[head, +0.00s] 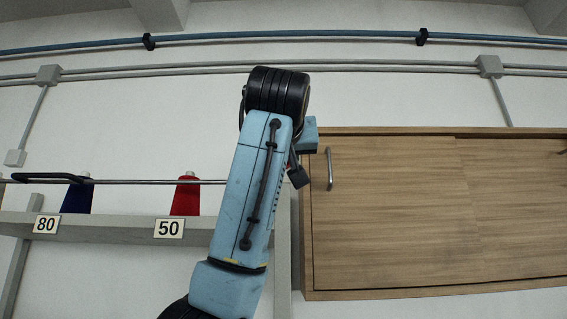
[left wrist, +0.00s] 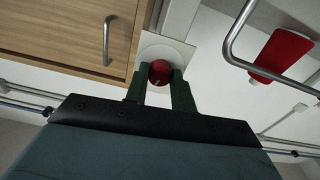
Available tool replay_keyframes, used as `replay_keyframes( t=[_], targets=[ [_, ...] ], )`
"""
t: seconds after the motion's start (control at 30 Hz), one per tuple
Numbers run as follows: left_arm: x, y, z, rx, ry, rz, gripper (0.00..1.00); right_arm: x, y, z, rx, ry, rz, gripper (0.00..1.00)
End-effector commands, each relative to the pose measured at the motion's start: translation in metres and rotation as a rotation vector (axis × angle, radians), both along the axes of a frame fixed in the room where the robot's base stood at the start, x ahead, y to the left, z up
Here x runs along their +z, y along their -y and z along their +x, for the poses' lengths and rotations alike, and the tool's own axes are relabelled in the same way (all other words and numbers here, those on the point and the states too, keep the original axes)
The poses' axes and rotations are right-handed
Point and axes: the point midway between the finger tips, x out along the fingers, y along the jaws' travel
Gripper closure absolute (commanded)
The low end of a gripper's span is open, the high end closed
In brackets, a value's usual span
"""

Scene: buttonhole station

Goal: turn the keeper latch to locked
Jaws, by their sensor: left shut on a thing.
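The keeper latch shows in the left wrist view as a round red knob (left wrist: 160,71) on a pale round plate (left wrist: 173,49), beside the wooden cabinet. A small pale mark is on the knob's face. My left gripper (left wrist: 161,78) is shut on the knob, with one dark green finger on each side. In the head view my left arm covers the knob, and only part of the left gripper (head: 297,172) shows beside the cabinet's left edge. I cannot tell the latch's turn position. My right gripper is in neither view.
The wooden cabinet (head: 400,215) with a metal handle (head: 329,169) is close to the gripper. A metal rail (head: 130,182) runs in front of red (head: 186,197) and blue (head: 76,198) cones on a shelf (head: 110,229) labelled 80 and 50. Pipes cross the wall above.

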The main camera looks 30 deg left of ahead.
Motion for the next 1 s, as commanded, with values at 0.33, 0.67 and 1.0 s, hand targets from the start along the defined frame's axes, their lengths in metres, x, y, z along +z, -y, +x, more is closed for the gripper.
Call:
replay_keyframes(
  t=[0.33, 0.67, 1.0],
  targets=[
    [-0.0006, 0.0013, 0.0004, -0.004, 0.172, -0.281, 0.98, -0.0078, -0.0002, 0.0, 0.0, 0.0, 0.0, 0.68],
    [0.0006, 0.0014, 0.0003, -0.003, 0.335, -0.545, 0.98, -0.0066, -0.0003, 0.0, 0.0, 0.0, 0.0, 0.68],
    [0.0008, 0.0006, 0.0, -0.001, 0.471, -0.766, 0.98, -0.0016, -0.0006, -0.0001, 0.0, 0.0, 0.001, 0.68]
  ],
)
